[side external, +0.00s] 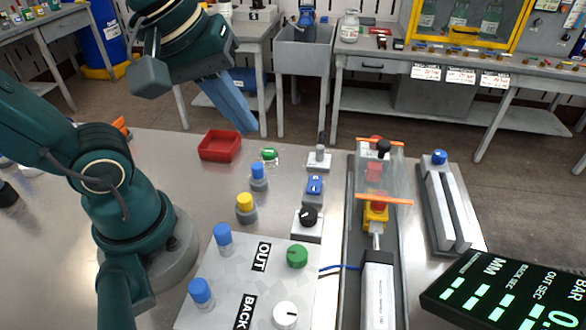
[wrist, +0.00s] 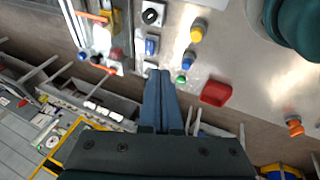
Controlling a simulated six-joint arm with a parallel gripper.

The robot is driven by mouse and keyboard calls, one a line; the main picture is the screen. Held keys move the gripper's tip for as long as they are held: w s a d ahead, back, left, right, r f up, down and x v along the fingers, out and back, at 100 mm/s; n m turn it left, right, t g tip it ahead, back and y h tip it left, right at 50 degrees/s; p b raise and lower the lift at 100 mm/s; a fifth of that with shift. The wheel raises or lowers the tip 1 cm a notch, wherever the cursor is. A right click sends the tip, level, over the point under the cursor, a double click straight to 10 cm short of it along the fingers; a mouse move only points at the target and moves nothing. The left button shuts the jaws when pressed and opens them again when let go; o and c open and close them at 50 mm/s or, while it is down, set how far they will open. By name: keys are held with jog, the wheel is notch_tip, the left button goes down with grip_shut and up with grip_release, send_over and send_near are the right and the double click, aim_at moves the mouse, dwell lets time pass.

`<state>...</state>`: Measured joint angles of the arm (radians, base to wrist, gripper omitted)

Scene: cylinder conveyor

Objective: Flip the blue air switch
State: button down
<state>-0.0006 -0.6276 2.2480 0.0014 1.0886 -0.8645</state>
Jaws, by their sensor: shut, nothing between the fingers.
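The blue air switch (side external: 314,186) is a small blue rocker on a pale base, standing in a row between a grey toggle lever (side external: 319,155) and a black knob (side external: 307,217). The blue switch also shows in the wrist view (wrist: 151,46), just beyond my fingertips and not covered. My gripper (side external: 254,129) is shut and empty, its blue fingers pointing down in the air, up and to the left of the switch in the side view. In the wrist view my gripper (wrist: 158,74) partly hides the toggle lever's base.
A red tray (side external: 220,145), a green button (side external: 269,154), a blue knob (side external: 258,172) and a yellow knob (side external: 245,203) stand left of the switch. A guarded conveyor (side external: 380,290) with an orange-edged clear cover is on the right. A control panel (side external: 220,275) lies in front.

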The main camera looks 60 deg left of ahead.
notch_tip(320, 180, up, 2)
jog(key=w+n+g, duration=0.1)
jog(key=w+n, duration=0.2)
jog(key=n, duration=0.3)
jog(key=n+g, duration=0.4)
jog(key=n, duration=0.7)
send_over(315, 179)
jog(key=shift+f, duration=1.95)
jog(key=shift+s, duration=0.1)
notch_tip(315, 179, down, 14)
jog(key=shift+r, duration=0.1)
